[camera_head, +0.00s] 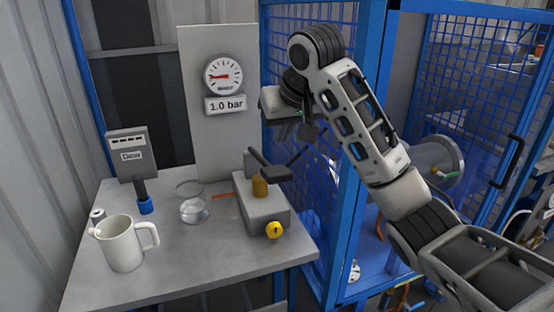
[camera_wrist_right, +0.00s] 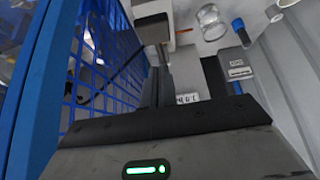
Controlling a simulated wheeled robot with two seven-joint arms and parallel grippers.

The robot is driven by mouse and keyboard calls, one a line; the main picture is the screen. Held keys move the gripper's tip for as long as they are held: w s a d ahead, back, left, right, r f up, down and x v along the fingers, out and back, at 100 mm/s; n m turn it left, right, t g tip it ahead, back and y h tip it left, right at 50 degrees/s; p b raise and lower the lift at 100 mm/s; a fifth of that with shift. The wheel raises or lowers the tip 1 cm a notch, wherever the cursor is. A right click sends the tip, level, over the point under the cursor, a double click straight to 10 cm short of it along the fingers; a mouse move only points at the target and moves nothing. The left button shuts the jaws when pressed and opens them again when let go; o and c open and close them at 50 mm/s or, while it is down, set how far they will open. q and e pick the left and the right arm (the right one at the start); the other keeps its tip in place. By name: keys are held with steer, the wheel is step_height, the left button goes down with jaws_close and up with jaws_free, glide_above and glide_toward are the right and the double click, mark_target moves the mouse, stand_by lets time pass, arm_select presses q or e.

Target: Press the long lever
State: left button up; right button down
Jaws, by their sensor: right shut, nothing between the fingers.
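The long lever (camera_head: 272,167) is a dark bar with a flat end, on top of a grey box (camera_head: 264,213) on the table. A brass cylinder (camera_head: 260,187) stands under it and a yellow knob (camera_head: 274,229) is on the box front. My right gripper (camera_head: 308,132) is shut and empty, above and to the right of the lever in the head view, seemingly apart from it. In the right wrist view its fingers (camera_wrist_right: 160,82) point up the picture toward the box (camera_wrist_right: 150,22); the fingertips are hard to make out. My left gripper is out of view.
On the table (camera_head: 190,268) are a white mug (camera_head: 122,245), a glass beaker (camera_head: 191,210) and a meter on a blue-footed stand (camera_head: 128,152). A gauge (camera_head: 223,76) reading near its low end hangs behind. A blue mesh cage (camera_head: 335,60) borders the right side.

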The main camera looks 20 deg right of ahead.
steer(key=r, duration=0.3)
steer(key=shift+s+d+r, duration=0.15)
steer(key=shift+d+r, duration=0.1)
steer(key=shift+d, duration=0.05)
steer(key=p+x, duration=0.1)
steer(key=x, duration=0.9)
steer(key=shift+d+f, duration=0.1)
steer(key=f, duration=0.1)
steer(key=f+p, duration=0.1)
steer(key=shift+s+f, duration=0.35)
steer(key=shift+f, duration=0.5)
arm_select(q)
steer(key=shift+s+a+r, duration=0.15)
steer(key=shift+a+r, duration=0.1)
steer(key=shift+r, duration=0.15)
